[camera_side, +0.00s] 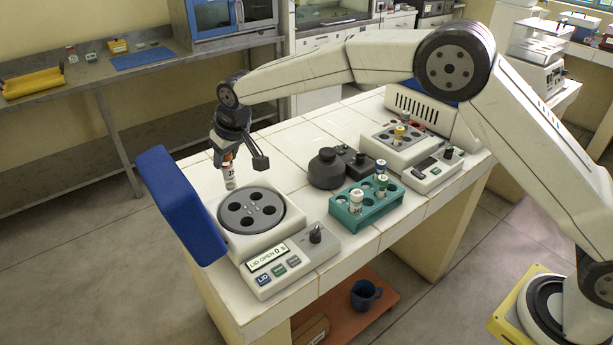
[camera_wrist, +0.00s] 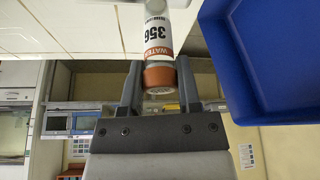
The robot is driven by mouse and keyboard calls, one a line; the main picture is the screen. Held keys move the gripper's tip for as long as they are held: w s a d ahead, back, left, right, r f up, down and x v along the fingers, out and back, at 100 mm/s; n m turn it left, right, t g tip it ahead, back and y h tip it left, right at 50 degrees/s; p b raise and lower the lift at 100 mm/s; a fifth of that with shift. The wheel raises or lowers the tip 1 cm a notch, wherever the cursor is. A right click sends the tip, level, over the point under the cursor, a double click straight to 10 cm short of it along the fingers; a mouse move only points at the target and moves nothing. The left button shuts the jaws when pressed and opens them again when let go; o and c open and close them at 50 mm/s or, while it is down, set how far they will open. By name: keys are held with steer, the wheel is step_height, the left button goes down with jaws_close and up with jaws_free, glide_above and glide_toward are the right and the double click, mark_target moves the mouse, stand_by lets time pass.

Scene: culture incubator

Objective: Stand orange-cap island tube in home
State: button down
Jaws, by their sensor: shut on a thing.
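The orange-cap tube (camera_side: 229,176) hangs upright below my gripper (camera_side: 228,155), above the back of the centrifuge rotor (camera_side: 251,210) and clear of it. In the wrist view, its white label reads 356 and WATER, and its orange cap (camera_wrist: 159,77) is between the two fingers of my gripper (camera_wrist: 160,88). My gripper is shut on the cap. The rotor has several dark holes and no tube shows in them. A teal rack (camera_side: 352,224) on the table holds several capped tubes and has open holes. I cannot tell which place is the tube's home.
The centrifuge's blue lid (camera_side: 180,205) stands open at the left, close to my gripper. Its display (camera_side: 268,257) reads LID OPEN. A dark round device (camera_side: 326,170) stands behind the rack. A block heater (camera_side: 403,142) holds a yellow-capped tube. White tabletop lies free behind the centrifuge.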

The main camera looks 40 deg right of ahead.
steer(key=s+d+m+h, duration=0.1)
steer(key=s+d+m, duration=0.2)
steer(key=d, duration=1.1)
steer(key=s+d+m+h, duration=0.1)
steer(key=s+d+m, duration=0.2)
steer(key=s+d, duration=0.5)
steer(key=d, duration=0.6)
steer(key=shift+s+f, duration=0.15)
steer(key=shift+s, duration=0.25)
steer(key=shift+f, duration=0.1)
glide_toward(351, 187)
steer(key=shift+w+r, duration=0.75)
steer(key=shift+r, duration=0.1)
steer(key=shift+f, duration=0.45)
steer(key=shift+f, duration=0.5)
steer(key=shift+f, duration=0.7)
steer(key=shift+f, duration=1.15)
